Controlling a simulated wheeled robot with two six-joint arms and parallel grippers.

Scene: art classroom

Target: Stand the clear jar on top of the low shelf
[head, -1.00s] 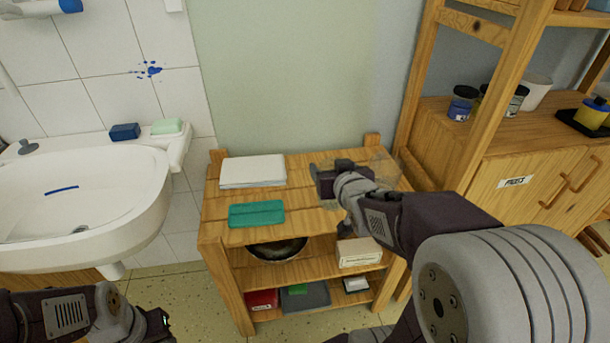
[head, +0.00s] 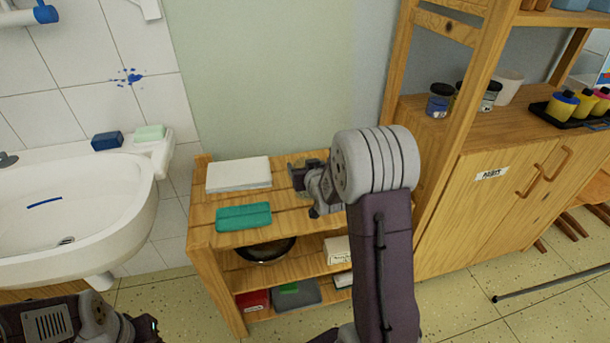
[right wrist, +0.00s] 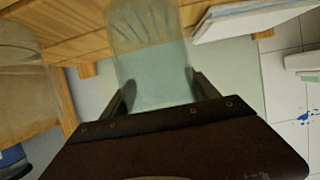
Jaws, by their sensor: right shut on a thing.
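The low shelf (head: 228,235) is a wooden unit against the wall, with papers and a green case on its top. My right gripper (head: 312,180) is over the right part of that top, largely covered by my own arm in the head view. In the right wrist view the right gripper (right wrist: 155,88) is shut on the clear jar (right wrist: 150,60), a see-through pale vessel between the fingers. Shelf boards show through and behind it. I cannot tell whether its base touches the wood. My left gripper (head: 148,328) is low at the left, its jaws unclear.
A white paper stack (head: 238,174) and a green case (head: 243,217) occupy the top's left. A translucent thing (right wrist: 22,85) stands beside the jar in the wrist view. A tall wooden cabinet (head: 480,200) bounds the right; the sink (head: 80,225) is left.

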